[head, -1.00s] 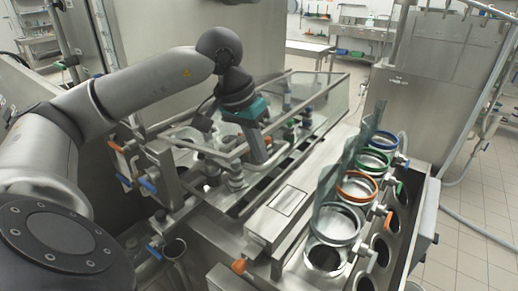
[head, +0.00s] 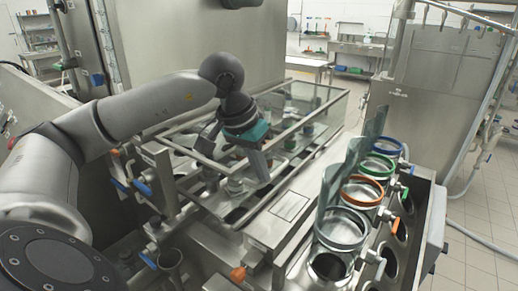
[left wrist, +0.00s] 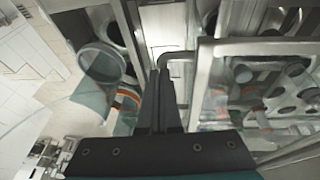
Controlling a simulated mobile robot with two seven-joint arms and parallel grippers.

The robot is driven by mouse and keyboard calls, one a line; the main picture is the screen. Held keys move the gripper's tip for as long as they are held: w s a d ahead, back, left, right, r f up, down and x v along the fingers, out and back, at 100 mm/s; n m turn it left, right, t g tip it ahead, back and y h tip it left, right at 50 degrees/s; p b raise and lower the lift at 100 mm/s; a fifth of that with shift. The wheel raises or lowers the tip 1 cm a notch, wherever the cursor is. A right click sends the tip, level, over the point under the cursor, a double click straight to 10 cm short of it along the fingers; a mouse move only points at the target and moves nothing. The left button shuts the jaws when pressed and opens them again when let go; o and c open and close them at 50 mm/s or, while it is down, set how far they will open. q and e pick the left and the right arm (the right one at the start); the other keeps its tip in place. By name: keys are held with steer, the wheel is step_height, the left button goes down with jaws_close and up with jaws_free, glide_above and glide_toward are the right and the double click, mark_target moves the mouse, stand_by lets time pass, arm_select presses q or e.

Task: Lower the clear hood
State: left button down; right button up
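The clear hood (head: 312,100) is a glass box with a metal frame over the filling machine, in the middle of the head view. Its near frame bar (head: 190,156) lies above the nozzles, and a gap shows under it. My left gripper (head: 260,170) is at the hood's right side, pointing down. In the left wrist view my left gripper (left wrist: 162,75) has its dark fingers close together on a bent handle bar (left wrist: 178,57) beside the hood frame (left wrist: 203,85). The fingertips partly hide the bar. My right gripper is not in view.

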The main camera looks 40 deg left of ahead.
arm_select(q)
steer(key=shift+s+d+f, duration=0.15)
steer(key=shift+s+f, duration=0.05)
steer(key=shift+f, duration=0.35)
steer(key=p+v, duration=0.3)
steer(key=v, duration=1.3)
steer(key=shift+w+r, duration=0.25)
steer(key=shift+w, duration=0.1)
